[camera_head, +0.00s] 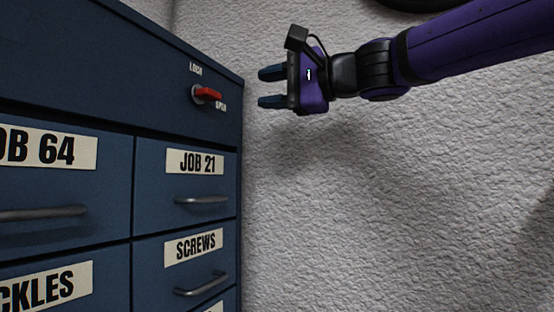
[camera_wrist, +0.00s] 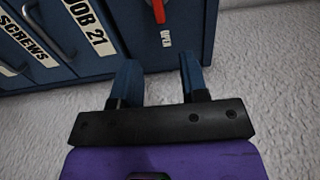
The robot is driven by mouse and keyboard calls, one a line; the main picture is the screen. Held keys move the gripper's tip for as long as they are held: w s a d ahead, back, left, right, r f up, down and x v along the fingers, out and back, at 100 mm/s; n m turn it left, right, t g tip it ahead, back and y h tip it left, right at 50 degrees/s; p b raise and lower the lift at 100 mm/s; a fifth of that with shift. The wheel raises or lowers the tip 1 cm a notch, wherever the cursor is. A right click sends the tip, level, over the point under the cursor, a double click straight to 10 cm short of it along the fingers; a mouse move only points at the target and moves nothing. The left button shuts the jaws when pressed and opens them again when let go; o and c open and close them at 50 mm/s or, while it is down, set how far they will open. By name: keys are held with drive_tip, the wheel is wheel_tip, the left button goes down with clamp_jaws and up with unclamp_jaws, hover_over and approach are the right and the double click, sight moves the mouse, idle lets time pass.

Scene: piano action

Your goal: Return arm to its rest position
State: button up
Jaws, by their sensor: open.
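My gripper (camera_head: 267,87) is at the upper middle of the head view, with its blue fingers apart and nothing between them. It points left toward the blue drawer cabinet (camera_head: 120,75), near its right edge and apart from it. My purple arm reaches in from the upper right. In the wrist view the open fingers (camera_wrist: 157,78) point up toward the cabinet front (camera_wrist: 120,20). The red lock handle (camera_head: 207,94) sits on the cabinet's top panel between a LOCK and an OPEN label, its tip toward the right. It also shows in the wrist view (camera_wrist: 158,10).
The JOB 21 drawer (camera_head: 187,188) and SCREWS drawer (camera_head: 186,268) look shut, with grey bar handles. More labelled drawers are at left. A white textured wall (camera_head: 400,210) fills the right, and the space below my arm looks clear.

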drive_tip(key=s+d+f+n+h, duration=0.1)
drive_tip(key=s+d+f+h, duration=0.4)
drive_tip(key=d+f, duration=0.6)
drive_tip(key=s+d+f+n+g+h, duration=0.1)
drive_tip(key=s+d+f+n+h, duration=0.1)
drive_tip(key=s+d+f+h, duration=0.4)
drive_tip(key=s+d+f+n+h, duration=0.1)
drive_tip(key=s+d+f+h, duration=0.4)
drive_tip(key=d+f, duration=1.1)
wheel_tip(320, 180, down, 4)
drive_tip(key=shift+s+d+f+n+g+h, duration=0.15)
drive_tip(key=shift+s+d+n+g+h, duration=0.2)
drive_tip(key=shift+s, duration=0.3)
drive_tip(key=shift+a, duration=0.1)
